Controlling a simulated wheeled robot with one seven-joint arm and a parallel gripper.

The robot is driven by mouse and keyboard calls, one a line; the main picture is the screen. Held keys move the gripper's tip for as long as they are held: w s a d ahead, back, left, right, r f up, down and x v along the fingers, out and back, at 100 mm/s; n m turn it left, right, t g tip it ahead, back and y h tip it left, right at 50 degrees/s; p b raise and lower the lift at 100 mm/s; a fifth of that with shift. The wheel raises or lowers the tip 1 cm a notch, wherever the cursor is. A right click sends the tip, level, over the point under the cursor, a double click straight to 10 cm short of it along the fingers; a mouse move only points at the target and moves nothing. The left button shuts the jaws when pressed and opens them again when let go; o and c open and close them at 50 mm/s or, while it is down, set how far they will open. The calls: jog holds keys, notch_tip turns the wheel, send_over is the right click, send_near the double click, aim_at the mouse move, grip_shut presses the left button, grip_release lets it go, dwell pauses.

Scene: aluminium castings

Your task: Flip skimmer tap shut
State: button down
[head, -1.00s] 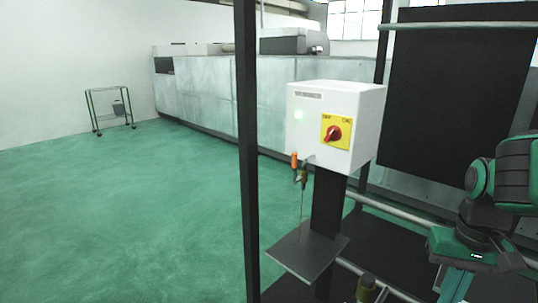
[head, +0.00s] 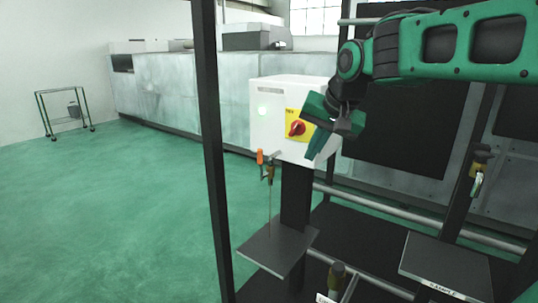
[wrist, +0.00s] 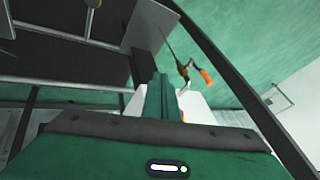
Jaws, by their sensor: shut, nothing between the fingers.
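A tap with an orange lever (head: 260,157) and a brass-coloured body (head: 270,173) hangs just below the white box. A thin line runs down from it toward a grey plate (head: 262,250). In the wrist view its orange lever (wrist: 206,76) shows beyond my fingers, to their right. My gripper (head: 314,154) is shut and empty, in front of the white box's right side, above and right of this tap and apart from it. A second tap (head: 478,165) is on the right post, and a third (head: 337,276) is low at the front. I cannot tell which is labelled skimmer.
The white box (head: 262,125) has a red knob (head: 296,128) close to my gripper. A dark post (head: 212,150) stands left of the box. Pale rails (head: 370,203) cross behind the taps. A labelled plate (head: 445,262) is at right.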

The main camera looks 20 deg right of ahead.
jog(key=w+a+r+t, duration=0.1)
jog(key=w+a+r, duration=0.2)
jog(key=shift+w+a+r+y, duration=0.2)
jog(key=shift+a+r+y, duration=0.05)
jog(key=shift+y, duration=0.15)
send_near(261, 164)
jog(key=w+d+f, duration=0.2)
jog(key=w+f, duration=0.1)
jog(key=f, duration=0.1)
jog(key=shift+w+a+r, duration=0.25)
jog(key=shift+w+a, duration=0.2)
jog(key=shift+a, duration=0.15)
jog(key=shift+w+d+r, duration=0.1)
jog(key=shift+d, duration=0.05)
